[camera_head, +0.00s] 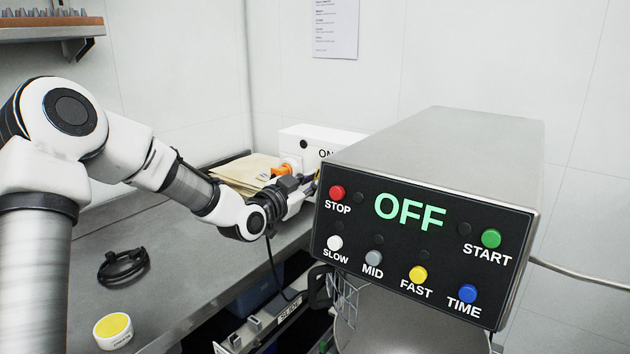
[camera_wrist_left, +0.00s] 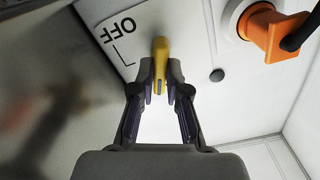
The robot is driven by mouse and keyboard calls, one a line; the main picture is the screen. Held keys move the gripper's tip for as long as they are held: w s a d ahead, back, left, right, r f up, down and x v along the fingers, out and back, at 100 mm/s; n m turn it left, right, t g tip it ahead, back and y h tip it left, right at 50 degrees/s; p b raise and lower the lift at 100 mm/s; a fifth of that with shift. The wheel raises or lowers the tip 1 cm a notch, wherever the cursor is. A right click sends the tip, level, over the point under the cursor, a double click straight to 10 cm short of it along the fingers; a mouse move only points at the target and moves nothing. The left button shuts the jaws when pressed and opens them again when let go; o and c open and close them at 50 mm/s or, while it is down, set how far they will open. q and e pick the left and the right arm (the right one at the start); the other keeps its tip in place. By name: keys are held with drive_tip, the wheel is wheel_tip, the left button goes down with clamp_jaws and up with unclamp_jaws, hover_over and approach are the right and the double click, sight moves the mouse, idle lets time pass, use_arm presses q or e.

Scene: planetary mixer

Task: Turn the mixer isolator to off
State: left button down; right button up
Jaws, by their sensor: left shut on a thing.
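The isolator is a white box (camera_head: 318,136) on the back of the bench, behind the mixer head (camera_head: 450,150); part of "ON" shows on it. In the left wrist view the isolator's yellow handle (camera_wrist_left: 160,50) stands beside an upside-down "OFF" label with a corner-shaped line. My left gripper (camera_head: 304,187) reaches in beside the mixer's left side. In the left wrist view the left gripper (camera_wrist_left: 161,85) is shut on the yellow handle. In the head view the mixer hides most of the handle. The mixer's panel display reads "OFF" in green. My right gripper is out of view.
An orange plug (camera_wrist_left: 268,32) with a dark cable sits in the isolator box near the gripper. Tan folders (camera_head: 245,172) lie on the bench (camera_head: 180,250). A black cable coil (camera_head: 123,266) and a yellow-topped round item (camera_head: 113,330) lie nearer. A shelf (camera_head: 50,32) hangs upper left.

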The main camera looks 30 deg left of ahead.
use_arm(q)
drive_tip(key=m+b, duration=0.1)
drive_tip(key=m, duration=0.3)
drive_tip(key=shift+m+b, duration=0.3)
drive_tip(key=shift+b, duration=0.1)
drive_tip(key=m+b, duration=0.2)
drive_tip(key=m, duration=0.2)
drive_tip(key=shift+m+b, duration=0.3)
